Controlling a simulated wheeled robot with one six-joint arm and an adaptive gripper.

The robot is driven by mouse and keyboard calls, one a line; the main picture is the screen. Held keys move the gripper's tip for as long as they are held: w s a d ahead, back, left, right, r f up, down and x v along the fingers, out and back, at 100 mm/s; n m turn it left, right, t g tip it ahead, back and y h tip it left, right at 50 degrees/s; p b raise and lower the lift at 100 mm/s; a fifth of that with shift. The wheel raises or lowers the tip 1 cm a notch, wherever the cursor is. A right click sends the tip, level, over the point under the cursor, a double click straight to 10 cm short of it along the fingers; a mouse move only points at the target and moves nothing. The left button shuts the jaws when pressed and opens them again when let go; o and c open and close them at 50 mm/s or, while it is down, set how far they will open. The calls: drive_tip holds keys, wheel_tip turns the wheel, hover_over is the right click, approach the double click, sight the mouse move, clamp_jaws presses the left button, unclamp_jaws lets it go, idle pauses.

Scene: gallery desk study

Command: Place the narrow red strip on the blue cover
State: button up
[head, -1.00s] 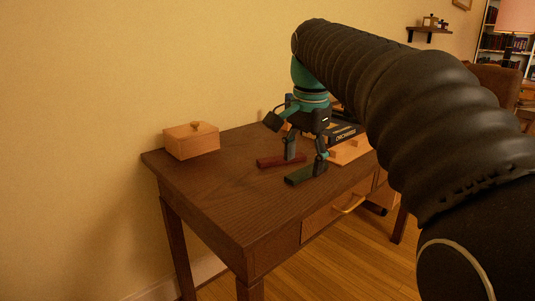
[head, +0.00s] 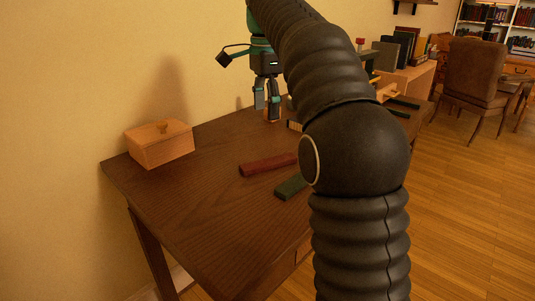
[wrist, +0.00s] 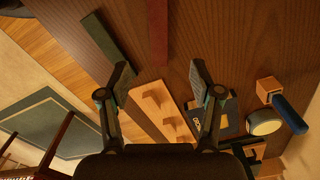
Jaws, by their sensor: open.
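The narrow red strip (head: 268,165) lies flat on the dark wooden desk; the wrist view shows part of it at the top (wrist: 157,32). My gripper (head: 267,108) is raised over the desk, beyond the strip in the head view. In the wrist view its fingers (wrist: 160,79) are spread with nothing held between them. A dark book with yellow lettering (wrist: 229,112) lies partly behind the right finger; its cover looks dark blue or black, and I cannot tell whether it is the blue cover. In the head view my arm hides that area.
A dark green strip (head: 291,187) lies near the red one. A wooden box (head: 160,145) stands at the desk's left end. A pegged wooden piece (wrist: 160,108), a small wooden block (wrist: 268,87) and a round pale-topped object (wrist: 263,122) are near the book. The desk's left front is bare.

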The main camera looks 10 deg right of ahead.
sight(269, 161)
drive_tip(key=f+b, duration=0.1)
drive_tip(key=f, duration=0.3)
drive_tip(key=f+b, duration=0.1)
drive_tip(key=f, duration=0.8)
drive_tip(key=shift+d+f+b, duration=0.3)
drive_tip(key=shift+d+b, duration=0.05)
drive_tip(key=shift+b, duration=0.05)
clamp_jaws()
drive_tip(key=shift+r, duration=0.1)
drive_tip(key=shift+r, duration=0.5)
wheel_tip(269, 161, up, 3)
drive_tip(key=shift+f+p, duration=0.1)
drive_tip(key=shift+p, duration=0.4)
drive_tip(key=s+d+r, duration=0.6)
drive_tip(key=d+r, duration=0.1)
drive_tip(key=d, duration=0.2)
drive_tip(key=shift+s+d, duration=0.35)
